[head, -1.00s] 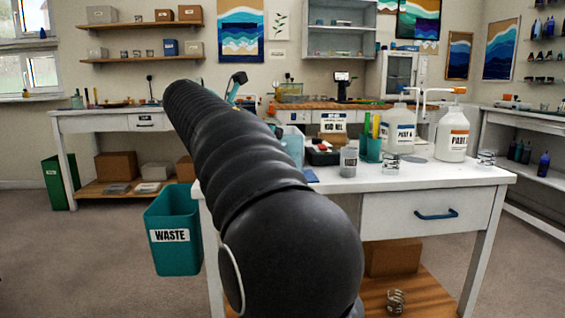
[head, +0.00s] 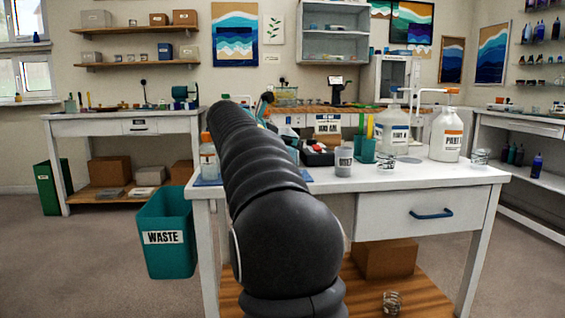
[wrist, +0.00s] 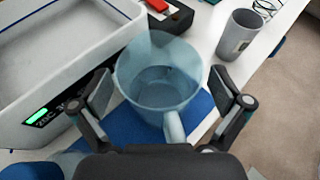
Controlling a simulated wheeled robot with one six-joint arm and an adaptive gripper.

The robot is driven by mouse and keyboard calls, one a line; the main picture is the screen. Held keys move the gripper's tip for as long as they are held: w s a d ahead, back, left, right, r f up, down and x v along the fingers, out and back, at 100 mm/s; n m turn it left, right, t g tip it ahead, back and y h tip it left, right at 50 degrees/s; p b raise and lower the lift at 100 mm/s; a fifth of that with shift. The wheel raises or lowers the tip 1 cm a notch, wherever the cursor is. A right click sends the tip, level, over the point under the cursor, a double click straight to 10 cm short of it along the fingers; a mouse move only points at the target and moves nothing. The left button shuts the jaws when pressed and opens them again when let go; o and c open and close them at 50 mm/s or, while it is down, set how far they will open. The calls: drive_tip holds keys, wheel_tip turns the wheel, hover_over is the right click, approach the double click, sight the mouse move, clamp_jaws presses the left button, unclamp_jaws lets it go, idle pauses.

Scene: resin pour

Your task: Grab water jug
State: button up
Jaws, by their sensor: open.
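The water jug (wrist: 158,82) is a clear, pale blue vessel with a handle (wrist: 174,127) facing me in the wrist view. It stands on a blue mat (wrist: 203,108). My gripper (wrist: 160,87) is open, with one finger on each side of the jug near its handle side. Gaps show between both fingers and the jug. In the head view my arm covers the gripper and most or all of the jug.
A white device with a green display (wrist: 43,118) stands close left of the jug. A grey cup (wrist: 240,34) and a black tray (wrist: 178,18) lie beyond. An orange-capped bottle (head: 208,160) stands at the table's left edge.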

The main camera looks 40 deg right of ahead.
drive_tip(key=shift+d+f, duration=0.1)
drive_tip(key=shift+d, duration=0.1)
drive_tip(key=shift+c, duration=0.3)
drive_tip(key=c, duration=1.3)
drive_tip(key=shift+s+d+r+p, duration=0.15)
drive_tip(key=shift+s+r+p, duration=0.7)
drive_tip(key=shift+s+r, duration=2)
drive_tip(key=shift+s+d+r+p, duration=0.15)
drive_tip(key=shift+s+r+p, duration=0.7)
drive_tip(key=shift+s+r, duration=1.95)
